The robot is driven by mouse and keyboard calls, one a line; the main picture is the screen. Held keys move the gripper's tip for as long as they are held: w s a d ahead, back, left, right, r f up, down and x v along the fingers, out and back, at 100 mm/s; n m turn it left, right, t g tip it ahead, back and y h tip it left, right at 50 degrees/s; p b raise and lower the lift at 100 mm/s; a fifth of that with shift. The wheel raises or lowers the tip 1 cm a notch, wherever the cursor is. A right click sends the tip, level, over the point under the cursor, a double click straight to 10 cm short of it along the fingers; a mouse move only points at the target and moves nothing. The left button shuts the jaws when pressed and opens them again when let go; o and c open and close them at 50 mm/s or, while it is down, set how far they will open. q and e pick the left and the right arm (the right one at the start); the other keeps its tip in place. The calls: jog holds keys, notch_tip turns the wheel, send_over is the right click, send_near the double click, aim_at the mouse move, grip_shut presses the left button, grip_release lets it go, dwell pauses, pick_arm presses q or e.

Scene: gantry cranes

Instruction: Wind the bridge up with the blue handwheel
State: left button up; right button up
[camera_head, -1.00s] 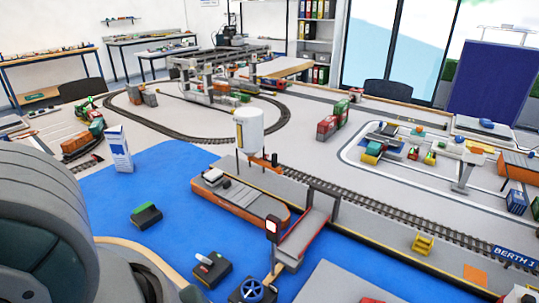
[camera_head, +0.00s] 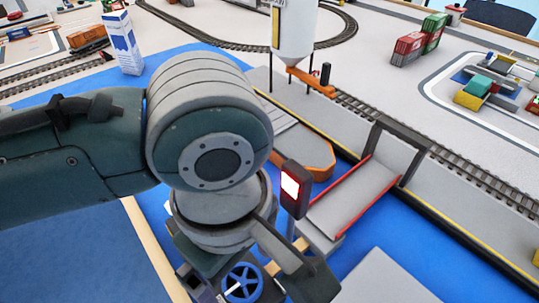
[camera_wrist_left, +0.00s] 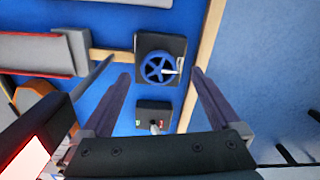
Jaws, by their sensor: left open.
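The blue handwheel (camera_head: 241,282) sits on a dark block at the bottom of the head view. In the left wrist view the handwheel (camera_wrist_left: 157,69) shows whole, with a pale crank knob on its right. My left gripper (camera_head: 255,278) is open over the handwheel, and its fingers stand on either side of it in the wrist view, apparently apart from it. The bridge (camera_head: 352,200), a grey deck with red edges, lies low by a dark portal frame; its exact tilt is hard to tell. My right gripper is not in view.
A signal post with a lit red lamp (camera_head: 291,186) stands close to my left gripper. A switch box (camera_wrist_left: 154,114) sits beside the wheel block. An orange-hulled barge (camera_head: 312,160) is partly behind my arm. A white silo (camera_head: 296,35) stands on the quay.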

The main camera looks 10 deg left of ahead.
aim_at(244, 284)
pick_arm(q)
jog(key=shift+f+b, duration=0.35)
jog(key=shift+f, duration=1.25)
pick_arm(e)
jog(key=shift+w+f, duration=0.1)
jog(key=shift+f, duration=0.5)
pick_arm(q)
jog(key=shift+c, duration=0.3)
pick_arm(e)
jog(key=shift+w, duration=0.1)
